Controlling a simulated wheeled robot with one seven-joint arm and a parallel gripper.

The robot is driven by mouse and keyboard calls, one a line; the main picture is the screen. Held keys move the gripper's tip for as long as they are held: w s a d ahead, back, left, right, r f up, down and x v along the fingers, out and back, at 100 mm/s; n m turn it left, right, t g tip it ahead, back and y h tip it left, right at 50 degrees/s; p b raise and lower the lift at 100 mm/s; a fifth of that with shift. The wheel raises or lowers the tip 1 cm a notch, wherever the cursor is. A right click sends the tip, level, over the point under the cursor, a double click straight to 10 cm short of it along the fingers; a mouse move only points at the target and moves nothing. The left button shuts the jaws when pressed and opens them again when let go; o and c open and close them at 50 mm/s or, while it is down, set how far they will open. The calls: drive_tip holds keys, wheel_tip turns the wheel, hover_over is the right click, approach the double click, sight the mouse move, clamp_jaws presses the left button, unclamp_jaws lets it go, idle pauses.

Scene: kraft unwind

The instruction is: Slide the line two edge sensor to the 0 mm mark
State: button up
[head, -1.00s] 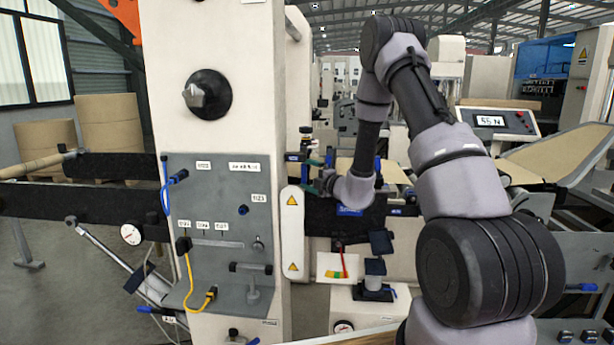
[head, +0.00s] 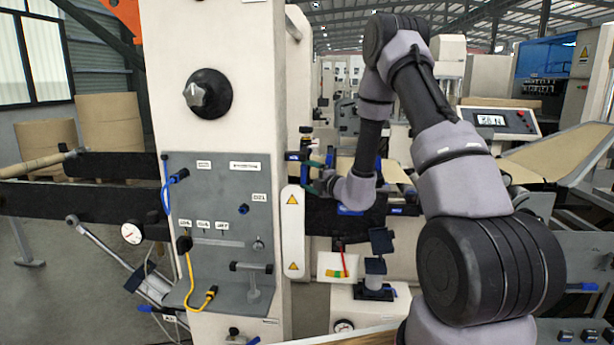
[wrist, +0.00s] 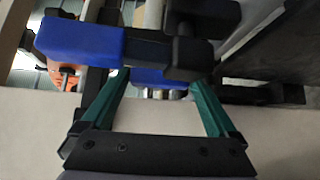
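My gripper (head: 318,172) is at the end of my arm, just right of the white guard with the yellow warning triangles in the head view. It is beside a small black fixture with blue parts (head: 306,142), which may be the line two edge sensor. In the wrist view my gripper (wrist: 160,82) has two green fingers standing wide apart. A blue part (wrist: 160,77) and a silvery cylinder show between or beyond the tips; I see no clear grip on them. A larger blue block (wrist: 80,40) and a black block (wrist: 188,58) cross above. No scale or 0 mm mark is readable.
A grey control panel (head: 218,175) with blue and yellow cables is left of the guard (head: 292,232). Dark rails (head: 80,202) run across behind. A pedestal with dark pads (head: 375,267) stands below the gripper. A console with a readout (head: 492,121) is at right.

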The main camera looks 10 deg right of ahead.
drive_tip(key=v, duration=1)
drive_tip(key=shift+s+d, duration=0.15)
drive_tip(key=shift+s, duration=0.2)
